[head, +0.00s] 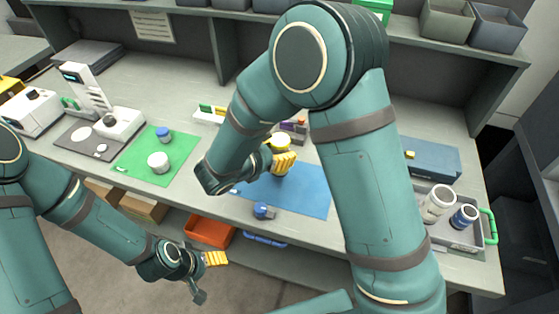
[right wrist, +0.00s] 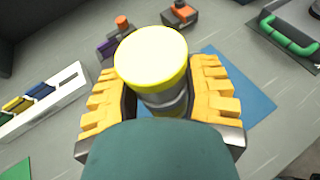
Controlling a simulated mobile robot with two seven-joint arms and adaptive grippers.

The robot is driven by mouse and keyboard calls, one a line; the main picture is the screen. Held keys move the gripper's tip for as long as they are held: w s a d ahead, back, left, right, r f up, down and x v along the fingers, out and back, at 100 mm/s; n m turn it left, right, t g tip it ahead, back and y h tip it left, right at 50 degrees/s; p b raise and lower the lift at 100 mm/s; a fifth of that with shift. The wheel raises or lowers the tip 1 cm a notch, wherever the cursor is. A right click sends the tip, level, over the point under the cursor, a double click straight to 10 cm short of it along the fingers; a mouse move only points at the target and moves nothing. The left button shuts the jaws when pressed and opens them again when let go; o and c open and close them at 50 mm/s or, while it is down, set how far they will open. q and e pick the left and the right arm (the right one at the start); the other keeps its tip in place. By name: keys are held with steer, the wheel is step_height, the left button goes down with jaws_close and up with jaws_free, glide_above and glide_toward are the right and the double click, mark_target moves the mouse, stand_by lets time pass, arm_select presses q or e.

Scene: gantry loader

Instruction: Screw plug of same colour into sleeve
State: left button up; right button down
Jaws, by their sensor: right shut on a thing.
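My right gripper (head: 284,160) is shut on a yellow-topped cylinder (head: 280,142) above the blue mat. In the right wrist view the cylinder (right wrist: 150,60) stands between the yellow finger pads, with a yellow top and a grey metal body; its lower end is hidden by my wrist. A white rack (right wrist: 45,100) with blue, yellow and green pieces lies to the left in that view. I cannot tell which piece is plug or sleeve. My left gripper (head: 208,272) hangs empty in front of the bench, below its top; its opening is unclear.
The blue mat (head: 310,196) has a small blue-topped part (head: 262,211) at its front edge. Grey blocks with orange (right wrist: 180,14) and purple (right wrist: 105,47) parts stand behind. A green mat (head: 140,172) lies left; a grey tray (head: 462,237) with two jars stands right.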

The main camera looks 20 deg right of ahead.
steer(key=shift+f+b, duration=0.4)
steer(key=shift+f, duration=1.5)
steer(key=shift+r, duration=0.1)
steer(key=shift+f, duration=0.2)
steer(key=shift+c, duration=2)
jaws_free()
